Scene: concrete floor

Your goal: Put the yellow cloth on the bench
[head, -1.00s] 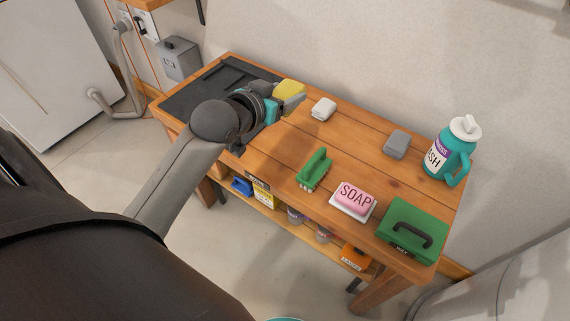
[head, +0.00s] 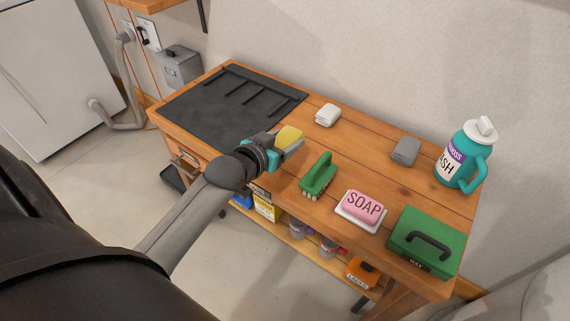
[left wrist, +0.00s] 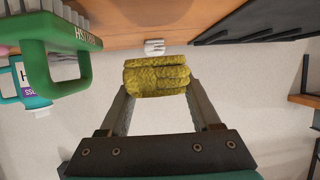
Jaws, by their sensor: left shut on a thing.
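The yellow cloth (head: 289,135) is a folded, bulky pad held in my left gripper (head: 287,145). In the left wrist view the cloth (left wrist: 157,76) fills the space between the two fingers, which are shut on it. The bench (head: 375,170) is a wooden table with a dark ribbed mat at its left end. In the head view the cloth appears over the middle front of the bench, left of the green brush. How high it is above the top is hard to tell. My right gripper is not in view.
On the bench are the green brush (head: 318,176), pink soap (head: 362,206) on a white dish, a green box (head: 424,242), a teal bottle (head: 459,158), a grey folded cloth (head: 405,151) and a white one (head: 328,115). The dark mat (head: 230,105) is empty.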

